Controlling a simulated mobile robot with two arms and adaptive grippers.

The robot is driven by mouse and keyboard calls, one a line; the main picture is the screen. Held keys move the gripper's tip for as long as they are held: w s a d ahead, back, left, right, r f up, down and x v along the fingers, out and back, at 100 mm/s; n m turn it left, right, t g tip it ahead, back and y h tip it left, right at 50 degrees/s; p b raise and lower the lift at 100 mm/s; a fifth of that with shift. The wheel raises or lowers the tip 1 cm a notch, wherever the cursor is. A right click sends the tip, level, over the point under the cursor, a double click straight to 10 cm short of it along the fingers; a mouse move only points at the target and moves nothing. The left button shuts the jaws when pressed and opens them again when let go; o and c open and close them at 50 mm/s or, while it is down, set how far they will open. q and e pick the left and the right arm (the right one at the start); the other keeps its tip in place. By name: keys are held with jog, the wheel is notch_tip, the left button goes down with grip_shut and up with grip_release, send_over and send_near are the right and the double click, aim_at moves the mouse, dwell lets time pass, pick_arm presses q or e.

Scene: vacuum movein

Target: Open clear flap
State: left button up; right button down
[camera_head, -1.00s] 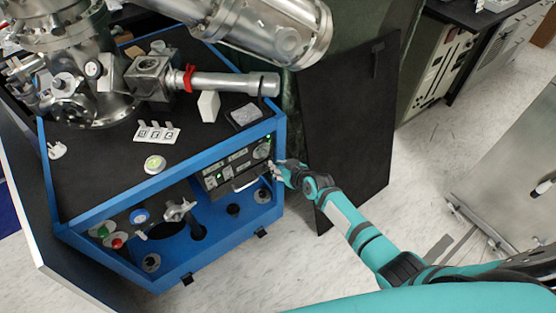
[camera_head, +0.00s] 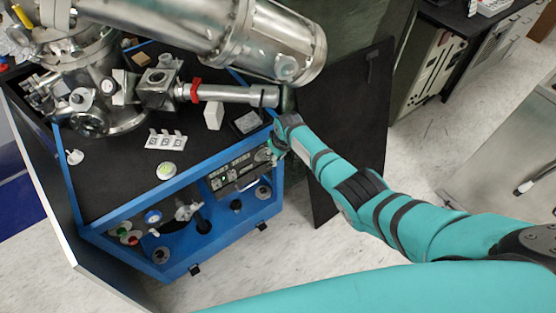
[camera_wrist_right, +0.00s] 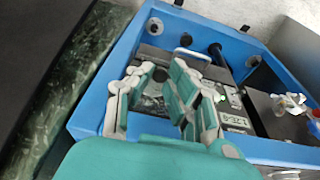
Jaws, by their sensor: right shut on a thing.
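My right gripper (camera_head: 273,152) is at the right end of the dark control panel (camera_head: 232,174), on the front of the blue-framed cabinet. In the right wrist view, my right gripper (camera_wrist_right: 153,95) has its teal and grey fingers on either side of a shiny, see-through piece that looks like the clear flap (camera_wrist_right: 152,103). The gripper is shut on it. The fingers hide much of the flap, so I cannot tell how far it is open. My left gripper is not in view.
Steel vacuum pipework (camera_head: 235,93) overhangs the black cabinet top (camera_head: 120,175). A dark board (camera_head: 340,130) stands right of the cabinet. Valves and knobs (camera_head: 185,212) sit in the blue frame below the panel.

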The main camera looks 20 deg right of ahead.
jog(key=shift+w+a+r+g+b, duration=0.1)
jog(key=shift+w+r+g+b, duration=0.1)
jog(key=shift+r+g+b, duration=0.25)
dwell(0.3)
jog(key=c, duration=1.3)
grip_release()
jog(key=shift+o, duration=0.2)
notch_tip(320, 180, up, 7)
jog(key=s, duration=0.1)
jog(key=shift+d+r, duration=0.2)
